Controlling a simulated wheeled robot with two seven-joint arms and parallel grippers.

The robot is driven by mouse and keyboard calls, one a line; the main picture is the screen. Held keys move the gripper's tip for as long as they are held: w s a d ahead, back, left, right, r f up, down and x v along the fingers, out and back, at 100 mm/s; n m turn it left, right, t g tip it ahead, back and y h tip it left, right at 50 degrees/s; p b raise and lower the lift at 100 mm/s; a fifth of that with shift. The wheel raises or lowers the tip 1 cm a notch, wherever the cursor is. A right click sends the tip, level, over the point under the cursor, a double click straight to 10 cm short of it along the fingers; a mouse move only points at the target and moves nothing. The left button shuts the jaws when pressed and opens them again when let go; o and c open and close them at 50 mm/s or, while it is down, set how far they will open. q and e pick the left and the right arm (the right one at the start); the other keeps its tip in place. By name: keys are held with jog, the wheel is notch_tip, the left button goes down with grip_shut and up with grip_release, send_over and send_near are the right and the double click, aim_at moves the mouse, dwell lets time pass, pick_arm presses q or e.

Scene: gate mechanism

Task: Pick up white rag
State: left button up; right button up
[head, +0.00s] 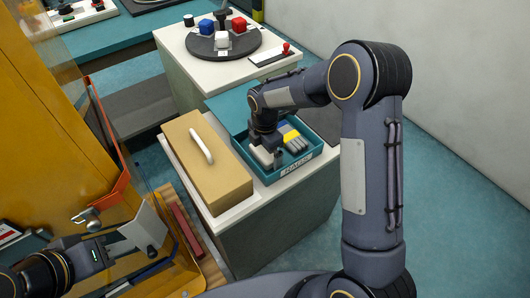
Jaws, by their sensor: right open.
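A teal tray (257,119) with a white front label (297,165) holds folded cloths in blue, yellow (289,133) and grey (296,144). My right gripper (266,157) points down into the tray's left front part, left of these cloths, with its jaws open. Pale shapes show at its fingertips. I cannot tell whether they are the white rag or parts of the gripper, which hides what lies below it. My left gripper (150,228) is low at the left, away from the tray. Its jaw opening is not clear.
A tan box lid with a white handle (202,137) lies left of the tray on the white-topped cabinet (240,209). Behind stands another cabinet with a dark round plate (222,43) bearing red, blue and white cubes. An orange-yellow frame (40,110) stands at the left.

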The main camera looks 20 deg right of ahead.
aim_at(266, 152)
jog(key=c, duration=0.7)
jog(key=shift+r, duration=0.1)
jog(key=shift+r, duration=0.25)
jog(key=r, duration=0.3)
jog(key=shift+s+r, duration=0.2)
jog(key=shift+s, duration=0.15)
jog(key=s+d+r+b, duration=0.1)
jog(key=s+r+b, duration=0.1)
jog(key=s+r, duration=0.7)
jog(key=s, duration=0.4)
jog(key=shift+s+d, duration=0.15)
jog(key=shift+d, duration=0.2)
